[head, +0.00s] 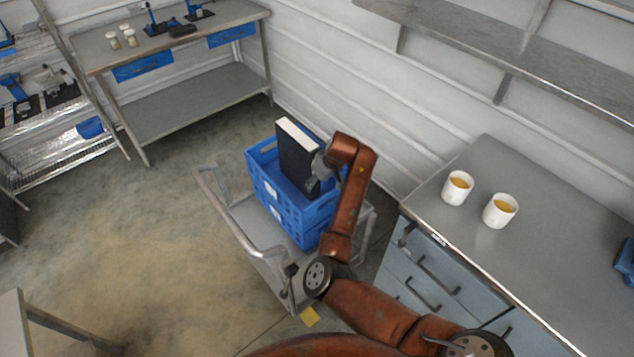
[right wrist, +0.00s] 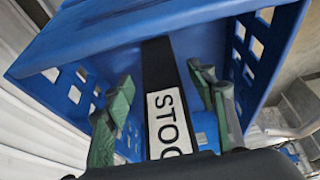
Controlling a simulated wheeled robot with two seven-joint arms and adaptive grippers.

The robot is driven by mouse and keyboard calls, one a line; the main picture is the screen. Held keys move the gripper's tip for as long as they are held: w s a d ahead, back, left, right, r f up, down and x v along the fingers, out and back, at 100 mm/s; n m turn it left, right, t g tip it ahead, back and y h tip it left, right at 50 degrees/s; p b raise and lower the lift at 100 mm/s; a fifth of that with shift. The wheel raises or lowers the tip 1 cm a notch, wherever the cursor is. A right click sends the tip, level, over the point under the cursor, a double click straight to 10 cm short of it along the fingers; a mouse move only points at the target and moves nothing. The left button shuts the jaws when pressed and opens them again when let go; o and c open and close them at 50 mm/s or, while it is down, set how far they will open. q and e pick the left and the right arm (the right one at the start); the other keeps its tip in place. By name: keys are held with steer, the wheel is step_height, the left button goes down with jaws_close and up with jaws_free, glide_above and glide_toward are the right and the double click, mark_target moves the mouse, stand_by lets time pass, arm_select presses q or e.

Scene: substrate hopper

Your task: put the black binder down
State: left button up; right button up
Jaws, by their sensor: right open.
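The black binder (head: 297,160) stands upright in the blue crate (head: 265,187), its white page edges facing up in the head view. In the right wrist view, the binder's dark spine (right wrist: 158,65) shows a white label with the letters "STO". My right gripper (head: 322,168) is at the binder's right side. In the right wrist view, its green fingers (right wrist: 163,82) are spread on either side of the spine, with a visible gap on each side. The binder's lower part is hidden by the crate walls. My left gripper is out of view.
The crate sits on a grey cart (head: 245,225) with a tubular handle. A counter (head: 470,215) at right holds two white cups (head: 458,188) with orange-yellow contents. A workbench (head: 165,45) stands at back left. Open floor lies left of the cart.

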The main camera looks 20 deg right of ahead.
steer(key=p+v, duration=0.1)
steer(key=v, duration=1)
steer(key=shift+s+r, duration=0.1)
